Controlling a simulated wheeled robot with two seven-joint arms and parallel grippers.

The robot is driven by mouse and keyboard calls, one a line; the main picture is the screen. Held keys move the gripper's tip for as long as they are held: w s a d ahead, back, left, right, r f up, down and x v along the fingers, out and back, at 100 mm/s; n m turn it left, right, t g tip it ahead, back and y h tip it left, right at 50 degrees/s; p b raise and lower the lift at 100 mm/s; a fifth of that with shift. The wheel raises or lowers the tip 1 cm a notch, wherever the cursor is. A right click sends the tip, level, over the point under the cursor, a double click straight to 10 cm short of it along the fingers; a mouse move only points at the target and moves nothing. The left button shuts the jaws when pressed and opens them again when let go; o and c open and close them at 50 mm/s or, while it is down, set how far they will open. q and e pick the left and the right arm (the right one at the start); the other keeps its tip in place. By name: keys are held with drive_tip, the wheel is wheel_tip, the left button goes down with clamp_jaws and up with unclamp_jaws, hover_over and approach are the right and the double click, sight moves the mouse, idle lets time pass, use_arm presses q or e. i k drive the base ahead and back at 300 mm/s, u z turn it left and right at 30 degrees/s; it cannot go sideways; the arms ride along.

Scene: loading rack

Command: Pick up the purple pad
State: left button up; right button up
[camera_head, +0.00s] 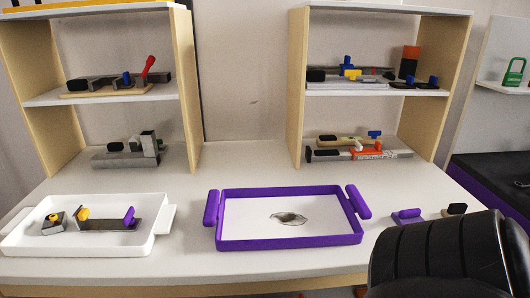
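A small flat purple piece with a raised grip, which looks like the purple pad (407,218), lies on the table right of the purple tray. A large black ribbed shape at the lower right, which looks like part of my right arm, stands in front of it and hides its near side. Neither gripper's fingers show in the head view, so I see no gripper near the pad.
A purple tray (228,243) with a dark mark on its white floor sits mid-table. A white tray (92,251) at the left holds a block and a metal plate with yellow and purple knobs. A small black-topped piece (454,209) lies beside the pad. Loaded shelves stand behind.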

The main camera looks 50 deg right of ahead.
sight(403, 217)
drive_tip(key=z, duration=2.75)
